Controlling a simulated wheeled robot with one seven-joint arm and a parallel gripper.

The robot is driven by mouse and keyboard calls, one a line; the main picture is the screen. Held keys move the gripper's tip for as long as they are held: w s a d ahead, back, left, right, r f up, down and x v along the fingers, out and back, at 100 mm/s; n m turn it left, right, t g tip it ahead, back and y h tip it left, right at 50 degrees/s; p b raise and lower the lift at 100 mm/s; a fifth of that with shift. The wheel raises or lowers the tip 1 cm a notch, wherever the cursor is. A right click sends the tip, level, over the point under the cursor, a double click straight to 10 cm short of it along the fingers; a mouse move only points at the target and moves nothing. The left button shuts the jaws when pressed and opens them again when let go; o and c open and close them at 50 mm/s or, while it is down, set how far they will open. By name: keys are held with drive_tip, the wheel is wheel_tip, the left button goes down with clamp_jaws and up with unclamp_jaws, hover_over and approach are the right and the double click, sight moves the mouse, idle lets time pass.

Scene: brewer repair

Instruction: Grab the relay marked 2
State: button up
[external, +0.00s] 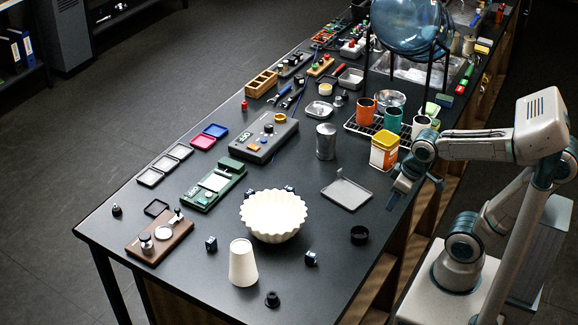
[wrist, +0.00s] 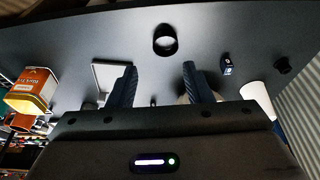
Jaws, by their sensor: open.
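Several small dark cubes with pale markings, which look like the relays, lie on the black table. In the external view one relay (external: 211,244) is left of the white cup, one (external: 312,258) is right of it, and others (external: 290,190) are partly hidden behind the fluted white bowl (external: 273,216). The right-hand relay also shows in the wrist view (wrist: 227,64). Its face mark is too small to read, so I cannot tell which is 2. My gripper (external: 397,192) is open and empty above the table's right edge; its two fingers show apart in the wrist view (wrist: 160,78).
A black ring (external: 359,235), white cup (external: 243,265) and black knob (external: 272,299) stand around the right-hand relay. A metal tray (external: 347,194) and yellow-orange tin (external: 384,151) are near my gripper. The table's front right has free room.

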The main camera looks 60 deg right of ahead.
drive_tip(key=w+a+r+m+y, duration=0.1)
drive_tip(key=w+a+r+m, duration=0.15)
drive_tip(key=w, duration=0.45)
drive_tip(key=w+a+r+m, duration=0.2)
drive_tip(key=w+r, duration=0.2)
drive_tip(key=w, duration=0.4)
drive_tip(key=m+g+y+p, duration=0.2)
drive_tip(key=m+g+y, duration=0.1)
drive_tip(key=m, duration=1.1)
hover_over(211, 240)
drive_tip(key=d, duration=0.2)
drive_tip(key=shift+n, duration=0.25)
wheel_tip(211, 240, down, 17)
drive_tip(key=shift+s+f, duration=0.15)
drive_tip(key=shift+f, duration=0.05)
drive_tip(key=shift+p+x, duration=0.85)
drive_tip(key=shift+x, duration=2.2)
clamp_jaws()
